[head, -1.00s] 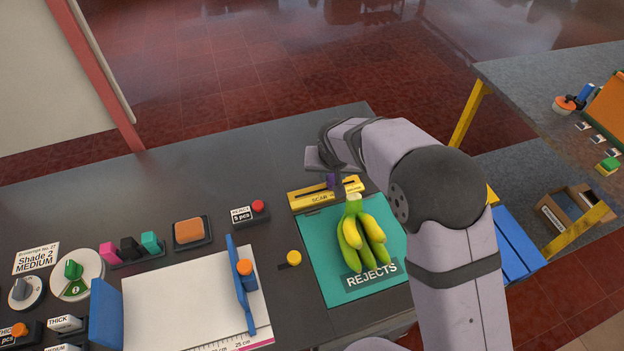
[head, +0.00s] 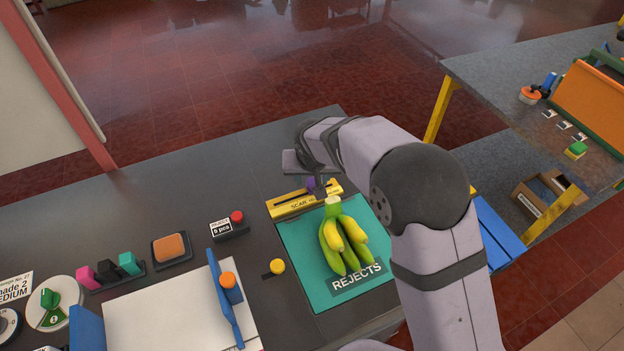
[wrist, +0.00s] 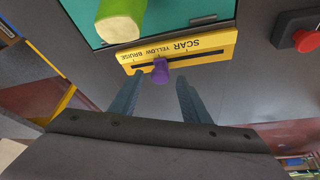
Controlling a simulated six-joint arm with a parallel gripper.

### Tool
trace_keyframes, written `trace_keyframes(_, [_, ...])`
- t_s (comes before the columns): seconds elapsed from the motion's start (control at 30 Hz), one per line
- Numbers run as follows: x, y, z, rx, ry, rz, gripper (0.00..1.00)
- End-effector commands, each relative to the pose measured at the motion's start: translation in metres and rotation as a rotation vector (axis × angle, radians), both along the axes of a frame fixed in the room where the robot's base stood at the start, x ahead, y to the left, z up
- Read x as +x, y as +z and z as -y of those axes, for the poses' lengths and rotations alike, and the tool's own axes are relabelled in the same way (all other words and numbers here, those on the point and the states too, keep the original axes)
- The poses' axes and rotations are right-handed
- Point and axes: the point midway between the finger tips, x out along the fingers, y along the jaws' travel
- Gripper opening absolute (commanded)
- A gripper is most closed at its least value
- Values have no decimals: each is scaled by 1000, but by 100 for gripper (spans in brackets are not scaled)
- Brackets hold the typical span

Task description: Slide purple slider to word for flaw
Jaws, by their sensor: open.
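The purple slider (wrist: 160,71) sits in the dark slot of a yellow label bar (wrist: 215,46), near the middle of its length in the wrist view. In the head view the slider (head: 311,184) is partly hidden by my gripper (head: 318,190), and the bar (head: 285,207) lies behind the teal mat. My gripper (wrist: 158,95) is open in the wrist view, its fingers on either side of the slider and a little short of it. No contact shows.
Bananas (head: 340,240) lie on the teal REJECTS mat (head: 300,260), close in front of the bar. A red button box (head: 229,228) and a yellow knob (head: 277,267) stand to the left. The dark table behind the bar is clear.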

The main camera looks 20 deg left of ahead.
Motion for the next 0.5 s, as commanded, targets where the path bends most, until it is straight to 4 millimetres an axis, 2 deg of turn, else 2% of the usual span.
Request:
trace_keyframes(0.3, [-14,37,5,4,0,3,43])
trace_keyframes(0.5, [-20,51,8,2,0,1,43])
